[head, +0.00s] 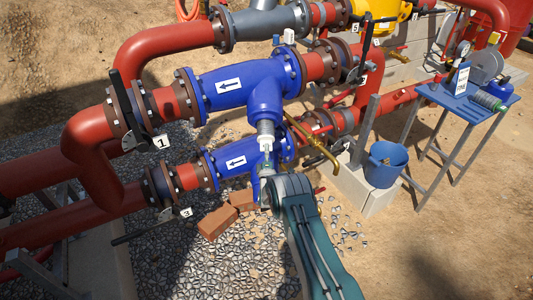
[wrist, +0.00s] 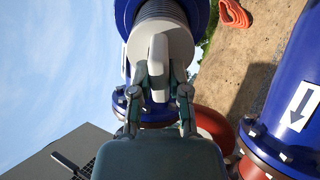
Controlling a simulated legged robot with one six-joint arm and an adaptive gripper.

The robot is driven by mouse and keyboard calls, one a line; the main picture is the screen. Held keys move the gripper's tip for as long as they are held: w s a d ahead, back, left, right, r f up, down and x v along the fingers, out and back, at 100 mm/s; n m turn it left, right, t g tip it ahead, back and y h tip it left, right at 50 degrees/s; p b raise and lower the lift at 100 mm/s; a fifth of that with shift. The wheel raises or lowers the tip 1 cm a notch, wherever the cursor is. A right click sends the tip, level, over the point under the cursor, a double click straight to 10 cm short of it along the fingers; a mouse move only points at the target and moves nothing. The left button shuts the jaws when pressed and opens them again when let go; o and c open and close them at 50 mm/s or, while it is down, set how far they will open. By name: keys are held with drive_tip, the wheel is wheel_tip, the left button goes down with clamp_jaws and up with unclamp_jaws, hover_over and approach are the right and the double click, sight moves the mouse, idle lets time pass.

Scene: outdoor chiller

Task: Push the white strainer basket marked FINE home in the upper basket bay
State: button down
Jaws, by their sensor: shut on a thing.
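The white strainer basket (wrist: 174,37) fills the upper middle of the wrist view, with a pale round end, a thick handle and a ribbed grey body. The ribbed part runs into the blue mouth of the upper basket bay (wrist: 199,12); part of it shows outside. In the head view the basket (head: 266,127) shows below the upper blue housing's downward branch (head: 266,100). My gripper (wrist: 165,88) is shut on the basket's handle, one finger on each side. In the head view my gripper (head: 267,158) is small, below the basket. No FINE marking is readable.
The lower blue housing (head: 236,162) stands close behind my gripper. Red bricks (head: 217,222) lie on the gravel to its left. A brass lever (head: 310,140) sticks out to the right. A blue bucket (head: 386,163) and a blue table (head: 462,102) stand further right.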

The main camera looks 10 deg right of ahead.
drive_tip(key=shift+w+r, duration=0.15)
drive_tip(key=shift+w, duration=0.15)
idle(0.4)
drive_tip(key=shift+w+d+r, duration=0.1)
drive_tip(key=shift+w+r, duration=0.05)
drive_tip(key=shift+w, duration=0.15)
drive_tip(key=shift+x, duration=3.05)
drive_tip(key=c, duration=0.5)
unclamp_jaws()
drive_tip(key=shift+c, duration=0.2)
drive_tip(key=o, duration=0.5)
